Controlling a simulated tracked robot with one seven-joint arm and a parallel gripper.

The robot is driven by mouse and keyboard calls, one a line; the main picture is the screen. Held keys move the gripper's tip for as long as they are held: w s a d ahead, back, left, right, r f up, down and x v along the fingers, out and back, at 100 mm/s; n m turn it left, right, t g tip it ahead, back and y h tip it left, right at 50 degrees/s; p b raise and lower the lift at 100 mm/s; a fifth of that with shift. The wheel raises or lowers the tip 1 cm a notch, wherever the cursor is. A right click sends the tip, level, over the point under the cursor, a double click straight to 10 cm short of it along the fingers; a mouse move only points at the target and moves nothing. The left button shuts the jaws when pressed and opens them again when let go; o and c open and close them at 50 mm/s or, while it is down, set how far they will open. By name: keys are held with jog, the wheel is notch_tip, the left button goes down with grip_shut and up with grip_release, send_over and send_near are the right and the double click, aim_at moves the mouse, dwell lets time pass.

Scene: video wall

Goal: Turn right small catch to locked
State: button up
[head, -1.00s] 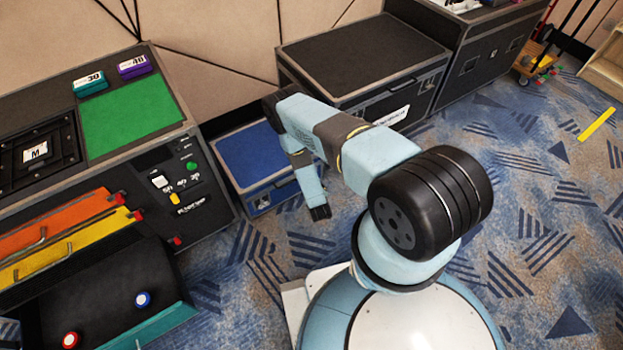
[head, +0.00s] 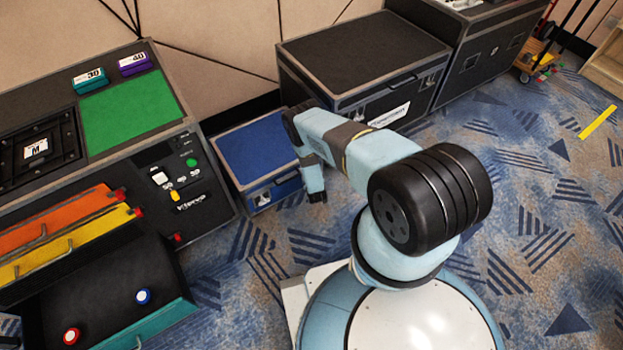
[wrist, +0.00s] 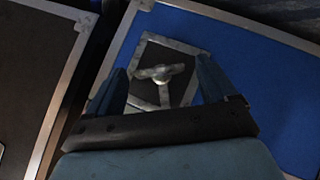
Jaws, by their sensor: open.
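The small blue case (head: 250,152) stands on the carpet against the wall. A metal butterfly catch (wrist: 158,75) in a dark recessed plate with a metal frame shows on the blue case (wrist: 245,70) in the wrist view. Its wing lies roughly across the picture. My gripper (wrist: 161,68) is open, with one dark blue finger on each side of the catch and nothing held. I cannot tell how far the fingertips are from the catch.
A large black case (head: 365,60) stands behind and right of the blue case. A console (head: 150,175) with a green pad, buttons and orange and yellow drawers stands at left. Patterned carpet (head: 510,180) is free at right.

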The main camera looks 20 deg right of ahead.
jog(key=shift+w+f, duration=0.15)
jog(key=shift+c, duration=0.3)
jog(key=c, duration=1)
jog(key=shift+w+d+m+g+y, duration=0.15)
jog(key=shift+m+g+y, duration=0.25)
jog(key=shift+m+y, duration=0.45)
jog(key=shift+s+d+m+g+y, duration=0.15)
jog(key=shift+m+g+y, duration=0.3)
jog(key=shift+y, duration=0.8)
jog(key=shift+w, duration=0.1)
